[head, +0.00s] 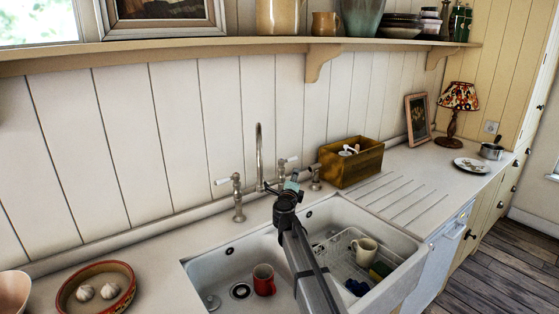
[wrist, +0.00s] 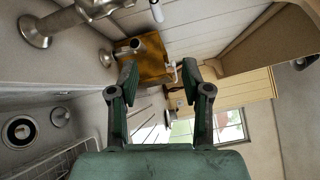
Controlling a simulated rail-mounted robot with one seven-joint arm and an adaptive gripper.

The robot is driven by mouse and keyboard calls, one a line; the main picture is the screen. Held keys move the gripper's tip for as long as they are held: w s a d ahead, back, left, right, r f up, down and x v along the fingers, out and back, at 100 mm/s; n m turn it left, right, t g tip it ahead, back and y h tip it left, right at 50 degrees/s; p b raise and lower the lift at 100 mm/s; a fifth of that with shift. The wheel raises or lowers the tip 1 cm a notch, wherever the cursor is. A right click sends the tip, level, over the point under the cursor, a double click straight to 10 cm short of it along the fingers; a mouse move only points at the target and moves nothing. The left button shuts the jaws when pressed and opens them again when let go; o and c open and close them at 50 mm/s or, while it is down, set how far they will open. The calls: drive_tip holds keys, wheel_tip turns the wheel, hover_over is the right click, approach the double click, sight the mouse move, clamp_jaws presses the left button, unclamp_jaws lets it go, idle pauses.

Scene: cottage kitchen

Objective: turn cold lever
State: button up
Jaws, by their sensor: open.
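The tap's tall spout (head: 259,155) stands behind the sink, with a lever on each side. The left lever (head: 224,181) has a white handle on a metal pillar. The right lever (head: 290,160) also has a white tip, beside the right pillar (head: 315,180). No mark shows which one is cold. My gripper (head: 291,184) is just in front of the right lever and partly hides the tap. In the wrist view my gripper (wrist: 160,78) is open and empty, its fingers apart. A white-tipped piece (wrist: 172,70) shows beyond the gap; contact is not visible.
A wooden box (head: 352,165) stands close to the right of the tap. The sink (head: 215,268) below holds a red mug (head: 264,280) and a wire rack with a cream mug (head: 365,250). A shelf (head: 240,48) runs along the wall above. The ribbed drainboard (head: 400,196) is clear.

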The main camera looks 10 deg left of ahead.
sight(295, 160)
drive_tip(key=w+p, duration=0.1)
drive_tip(key=w, duration=0.4)
drive_tip(key=w+a+p, duration=0.1)
drive_tip(key=w, duration=0.5)
drive_tip(key=w+r+p, duration=0.1)
drive_tip(key=w, duration=0.5)
drive_tip(key=shift+a, duration=0.3)
drive_tip(key=shift+f, duration=0.1)
clamp_jaws()
